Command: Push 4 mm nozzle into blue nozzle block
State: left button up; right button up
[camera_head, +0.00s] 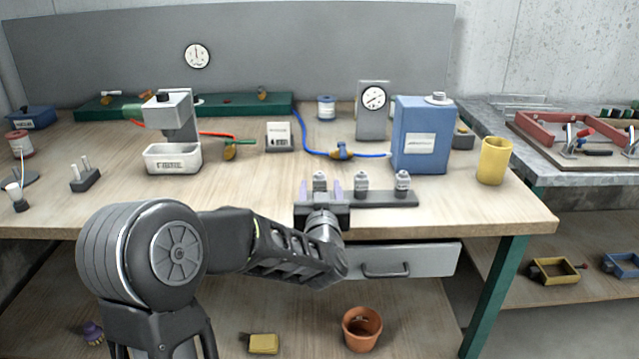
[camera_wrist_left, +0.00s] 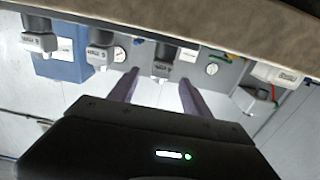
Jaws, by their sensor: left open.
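Three grey nozzles stand upright in a dark rack (camera_head: 388,198) at the table's front edge: a left one (camera_head: 320,181), a middle one (camera_head: 361,182) and a right one (camera_head: 402,183). Their size labels are too small to read. My left gripper (camera_head: 320,189) is open at the left nozzle, one finger to each side in the head view. In the wrist view that nozzle (camera_wrist_left: 163,62) shows between and beyond the fingertips; I cannot tell if they touch.
A blue canister (camera_head: 422,138) and a yellow cup (camera_head: 493,160) stand right of centre. A gauge stand (camera_head: 373,110) is behind. A white-tray machine (camera_head: 173,157) stands on the left. A drawer (camera_head: 410,262) is under the tabletop. Bare tabletop lies left of the rack.

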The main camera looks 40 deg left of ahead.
aim_at(320, 182)
pick_arm(q)
jog(key=x, duration=0.4)
jog(key=shift+w+a, duration=0.25)
jog(key=shift+a, duration=0.05)
jog(key=shift+c, duration=0.3)
grip_shut()
dwell(0.4)
